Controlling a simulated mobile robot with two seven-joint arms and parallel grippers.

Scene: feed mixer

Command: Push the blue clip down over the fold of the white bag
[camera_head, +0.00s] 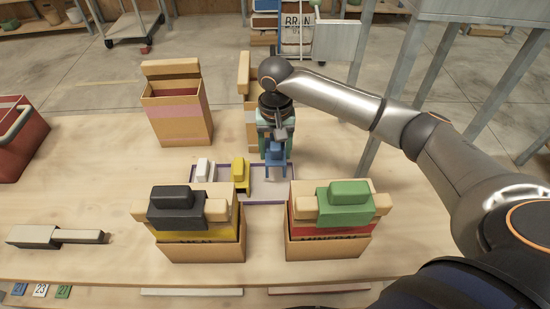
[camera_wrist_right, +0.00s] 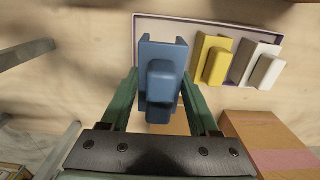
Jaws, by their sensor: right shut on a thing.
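The blue clip (camera_head: 275,154) is between the fingers of my right gripper (camera_head: 275,140), above the far right part of a shallow purple-rimmed tray. In the right wrist view the blue clip (camera_wrist_right: 162,80) sits between the two green fingers (camera_wrist_right: 165,95), which are shut on it. A tan bag (camera_head: 244,75) with a folded top stands just behind my right gripper and is mostly hidden by it. I cannot tell whether it is the white bag; no bag shows a plainly white band. My left gripper is not in view.
The tray (camera_head: 270,202) holds a white clip (camera_head: 204,168) and a yellow clip (camera_head: 240,172). Front bags carry a black clip (camera_head: 176,208) and a green clip (camera_head: 343,205). A pink-banded open bag (camera_head: 178,112) stands back left. A scraper-like tool (camera_head: 57,236) lies front left.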

